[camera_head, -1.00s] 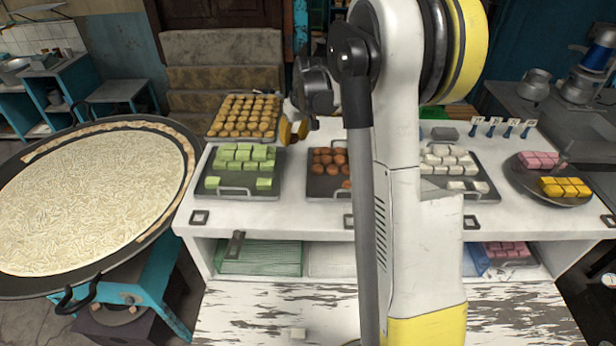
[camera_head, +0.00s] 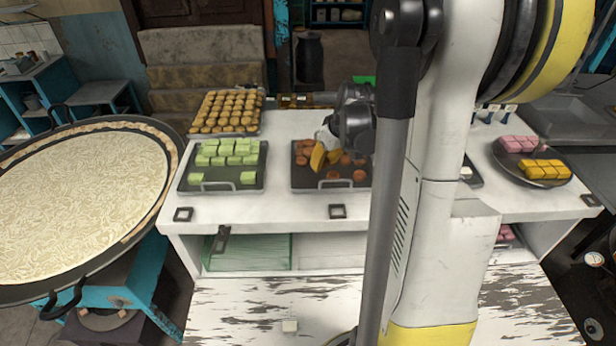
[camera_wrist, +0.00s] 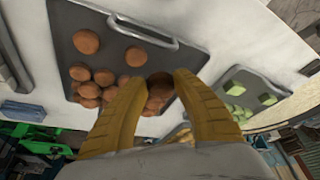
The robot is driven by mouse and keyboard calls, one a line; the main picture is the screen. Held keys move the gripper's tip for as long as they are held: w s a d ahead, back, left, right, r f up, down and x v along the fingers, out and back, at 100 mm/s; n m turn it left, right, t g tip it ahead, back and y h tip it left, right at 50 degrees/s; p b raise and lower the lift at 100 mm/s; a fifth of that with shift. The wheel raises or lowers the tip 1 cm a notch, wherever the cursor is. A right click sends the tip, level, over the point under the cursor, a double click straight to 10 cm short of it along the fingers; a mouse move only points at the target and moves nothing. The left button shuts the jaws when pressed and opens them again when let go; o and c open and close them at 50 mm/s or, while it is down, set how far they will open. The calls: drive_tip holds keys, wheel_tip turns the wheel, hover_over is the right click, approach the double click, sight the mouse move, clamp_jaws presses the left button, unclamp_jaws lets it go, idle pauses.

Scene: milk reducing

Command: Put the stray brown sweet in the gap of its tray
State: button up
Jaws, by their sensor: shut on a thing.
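The dark tray of brown sweets (camera_head: 308,183) stands on the white counter, with its handle toward the front. Several round brown sweets (camera_head: 333,174) lie in it. My gripper (camera_head: 322,158) is over the left-middle part of this tray, its yellow fingers pointing down. In the wrist view my gripper (camera_wrist: 172,76) is shut on a brown sweet (camera_wrist: 160,82), which shows between the fingertips. Other sweets (camera_wrist: 86,41) lie loose and clustered in the tray beyond the fingers. The fingers hide part of the tray, and I cannot tell the held sweet's height above it.
A tray of green sweets (camera_head: 222,178) stands to the left, with a tray of golden sweets (camera_head: 228,112) behind it. A round dish with pink and yellow blocks (camera_head: 545,169) is at the right. My arm hides the counter right of the brown tray. The counter's front strip is mostly clear.

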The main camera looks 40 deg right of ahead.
sight(307, 180)
drive_tip(key=w+a+f, duration=0.1)
drive_tip(key=w+f, duration=0.1)
drive_tip(key=w+a+f, duration=0.1)
drive_tip(key=w, duration=0.1)
drive_tip(key=shift+a, duration=0.3)
drive_tip(key=shift+f, duration=1.9)
drive_tip(key=shift+s, duration=0.1)
drive_tip(key=shift+f+b, duration=0.2)
drive_tip(key=shift+b, duration=0.2)
drive_tip(key=o, duration=1)
drive_tip(key=shift+r, duration=0.1)
